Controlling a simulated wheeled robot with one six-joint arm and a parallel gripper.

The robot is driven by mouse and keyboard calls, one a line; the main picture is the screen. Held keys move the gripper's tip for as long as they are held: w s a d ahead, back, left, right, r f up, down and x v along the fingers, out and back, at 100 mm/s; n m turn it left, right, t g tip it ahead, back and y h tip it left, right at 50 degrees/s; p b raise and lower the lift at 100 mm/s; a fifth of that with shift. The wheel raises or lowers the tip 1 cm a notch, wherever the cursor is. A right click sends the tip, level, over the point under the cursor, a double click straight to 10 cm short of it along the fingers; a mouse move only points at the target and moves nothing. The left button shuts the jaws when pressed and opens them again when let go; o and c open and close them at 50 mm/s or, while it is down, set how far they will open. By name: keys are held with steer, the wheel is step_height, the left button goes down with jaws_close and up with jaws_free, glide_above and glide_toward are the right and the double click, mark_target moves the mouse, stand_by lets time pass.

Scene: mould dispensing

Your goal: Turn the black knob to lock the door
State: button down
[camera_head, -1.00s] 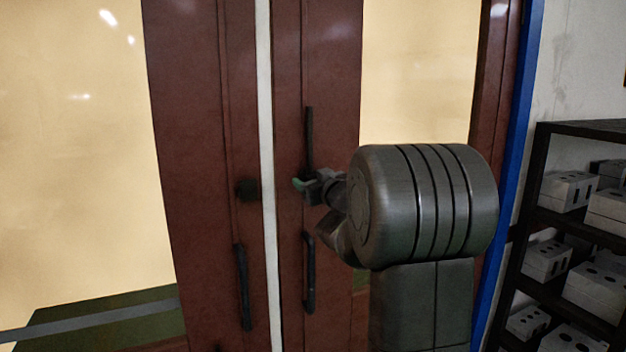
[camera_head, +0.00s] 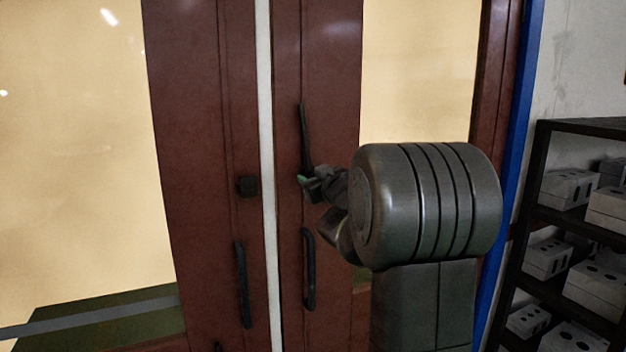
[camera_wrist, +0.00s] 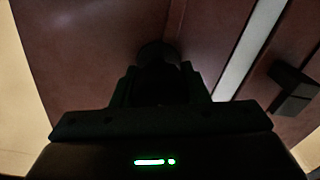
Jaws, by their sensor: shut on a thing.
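The black knob shows in the head view as a thin upright bar (camera_head: 304,135) on the right door leaf, its top tilted slightly left. Its dark round base (camera_wrist: 157,52) shows dimly in the wrist view between my fingers. My gripper (camera_head: 309,180) is at the bar's lower end, shut on the knob. The wrist view shows its dark fingers (camera_wrist: 158,85) on either side of the knob; the exact contact is too dark to see. A black catch block (camera_head: 247,186) sits on the left door leaf, also in the wrist view (camera_wrist: 292,90), apart from the bar.
The red-brown double door has a pale strip (camera_head: 266,120) between its leaves. Black pull handles hang below, on the left leaf (camera_head: 242,285) and right leaf (camera_head: 309,270). A dark shelf (camera_head: 590,127) with grey boxes stands at the right. My arm covers part of the right leaf.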

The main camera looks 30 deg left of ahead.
steer(key=n+b, duration=0.2)
steer(key=n, duration=0.2)
steer(key=shift+f, duration=0.15)
steer(key=n+b, duration=0.1)
steer(key=n, duration=0.2)
steer(key=shift+n+b, duration=0.4)
steer(key=n+b, duration=0.2)
steer(key=n, duration=0.2)
steer(key=shift+h, duration=0.3)
steer(key=shift+n+b, duration=0.9)
steer(key=shift+n, duration=1.2)
steer(key=c, duration=0.8)
jaws_free()
steer(key=shift+a, duration=0.1)
steer(key=shift+s, duration=0.1)
steer(key=v, duration=1.3)
steer(key=shift+s+d, duration=0.25)
steer(key=shift+d, duration=0.1)
